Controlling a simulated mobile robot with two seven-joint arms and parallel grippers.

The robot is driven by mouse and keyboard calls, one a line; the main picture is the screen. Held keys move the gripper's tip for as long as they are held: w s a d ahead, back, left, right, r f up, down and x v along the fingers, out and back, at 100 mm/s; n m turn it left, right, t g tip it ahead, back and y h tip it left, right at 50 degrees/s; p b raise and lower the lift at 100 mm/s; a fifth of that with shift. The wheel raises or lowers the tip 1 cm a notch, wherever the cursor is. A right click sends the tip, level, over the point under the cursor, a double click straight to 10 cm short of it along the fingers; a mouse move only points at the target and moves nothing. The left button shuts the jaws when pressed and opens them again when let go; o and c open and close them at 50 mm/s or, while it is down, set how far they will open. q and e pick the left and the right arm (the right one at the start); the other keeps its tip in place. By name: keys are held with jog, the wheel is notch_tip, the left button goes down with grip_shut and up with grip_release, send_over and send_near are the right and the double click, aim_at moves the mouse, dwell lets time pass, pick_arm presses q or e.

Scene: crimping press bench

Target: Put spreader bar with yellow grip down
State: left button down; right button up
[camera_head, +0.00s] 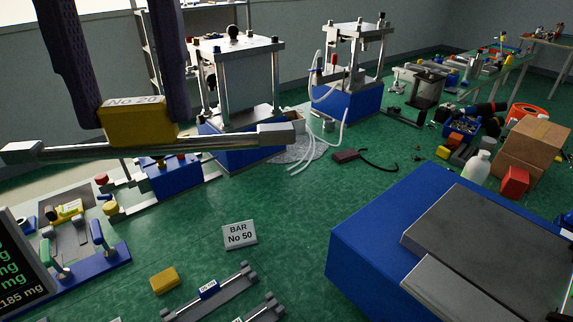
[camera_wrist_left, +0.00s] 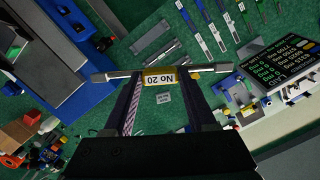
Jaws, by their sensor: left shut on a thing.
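My left gripper (camera_head: 136,108) is shut on the yellow grip (camera_head: 138,129) of the spreader bar (camera_head: 220,143), which carries a white "No 20" label. The steel bar with its blocky ends is held roughly level above the bench, apart from it. The bar also shows in the left wrist view (camera_wrist_left: 112,75), lying across between the fingers of my left gripper (camera_wrist_left: 159,82). My right gripper is not in view.
A blue-and-grey machine (camera_head: 400,235) fills the right front. Presses (camera_head: 237,90) stand behind. Bare bench lies around the sign.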

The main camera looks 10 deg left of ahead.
pick_arm(q)
jog(key=d+f+n+b, duration=0.2)
jog(key=f+n+b, duration=0.3)
jog(key=f, duration=1)
jog(key=d+f+n+t+b, duration=0.1)
jog(key=f+n+b, duration=0.4)
jog(key=f+b, duration=0.7)
jog(key=d+f+n+h+b, duration=0.1)
jog(key=d+f+n+b, duration=0.2)
jog(key=f, duration=1.6)
jog(key=shift+s+n+t+b, duration=0.25)
jog(key=shift+n+b, duration=0.85)
jog(key=shift+b, duration=1.55)
jog(key=shift+w, duration=0.1)
jog(key=shift+f+b, duration=0.7)
jog(key=shift+c, duration=1)
grip_release()
jog(key=shift+r, duration=0.15)
